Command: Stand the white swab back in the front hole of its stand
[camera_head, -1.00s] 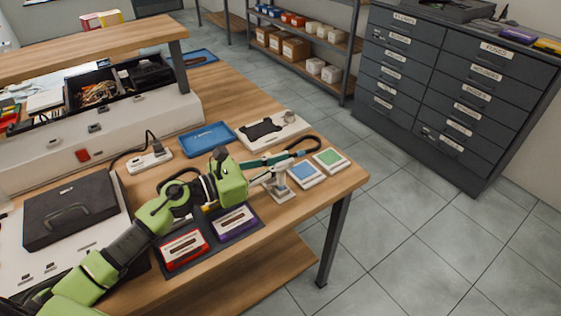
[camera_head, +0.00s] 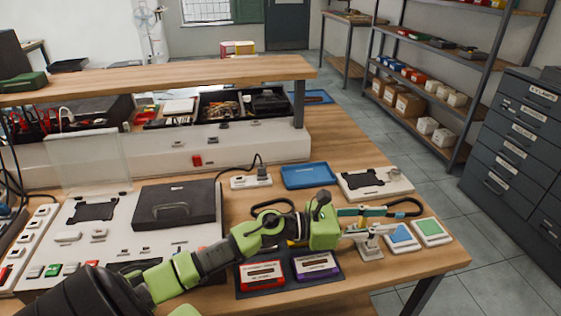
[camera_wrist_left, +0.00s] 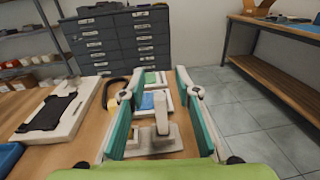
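My left gripper (camera_head: 378,220) is at the right front of the table, above and around a small pale grey stand (camera_head: 370,248). In the left wrist view its teal-lined fingers (camera_wrist_left: 160,88) are spread apart. The stand (camera_wrist_left: 161,128) shows between them, with an upright post on a flat base, and no finger visibly presses on it. I cannot pick out the white swab in either view, and the stand's holes are too small to tell. My right gripper is not in view.
A blue pad (camera_head: 402,238) and a green pad (camera_head: 432,231) lie right of the stand. A black loop (camera_head: 405,207) lies behind it. A red cassette (camera_head: 262,275) and a purple one (camera_head: 316,265) lie left on a dark mat. The table edge is close in front.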

